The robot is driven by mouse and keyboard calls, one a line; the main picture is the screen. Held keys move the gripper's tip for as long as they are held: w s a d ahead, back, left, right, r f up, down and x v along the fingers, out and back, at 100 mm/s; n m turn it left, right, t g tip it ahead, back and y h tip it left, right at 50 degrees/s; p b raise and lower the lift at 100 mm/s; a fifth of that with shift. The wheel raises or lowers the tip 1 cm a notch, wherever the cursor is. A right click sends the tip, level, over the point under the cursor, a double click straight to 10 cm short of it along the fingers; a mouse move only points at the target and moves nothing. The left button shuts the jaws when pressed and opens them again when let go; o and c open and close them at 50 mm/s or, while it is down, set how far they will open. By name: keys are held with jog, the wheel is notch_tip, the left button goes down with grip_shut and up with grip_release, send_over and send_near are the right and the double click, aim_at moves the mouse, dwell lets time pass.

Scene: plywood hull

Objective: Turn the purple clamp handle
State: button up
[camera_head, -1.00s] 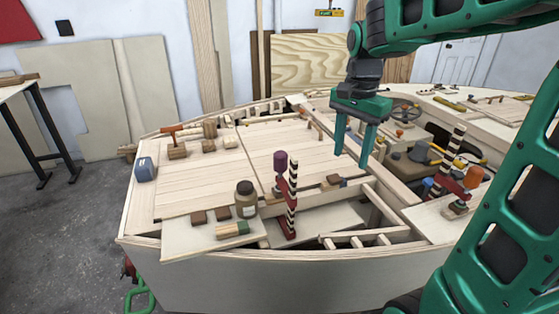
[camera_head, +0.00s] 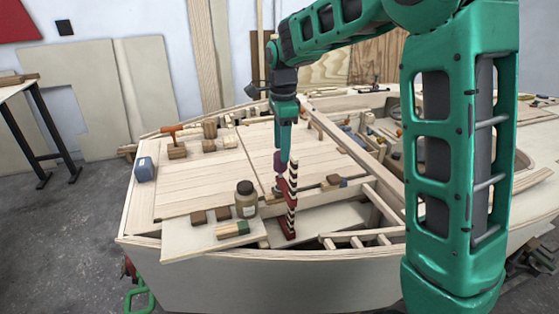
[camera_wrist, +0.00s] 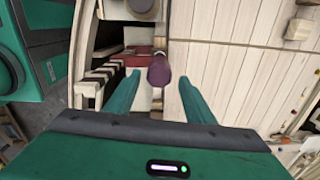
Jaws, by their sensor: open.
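The purple clamp handle (camera_head: 278,163) stands at the top of a red clamp (camera_head: 287,192) with a dark-and-light striped bar, at the edge of the hull's deck. In the head view my gripper (camera_head: 284,160) points down right at the handle and partly covers it. In the wrist view the purple handle (camera_wrist: 159,72) lies between my two open green fingers (camera_wrist: 158,95), with a visible gap to each. The striped bar (camera_wrist: 96,85) shows to the left of the left finger in that view. I see no contact with the handle.
A blue box (camera_head: 145,169) sits at the deck's left edge. Ribs (camera_head: 365,238) frame an opening to the right. The left deck planks are mostly clear.

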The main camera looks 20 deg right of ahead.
aim_at(280, 163)
jog(key=shift+f, duration=2.4)
jog(key=c, duration=1.1)
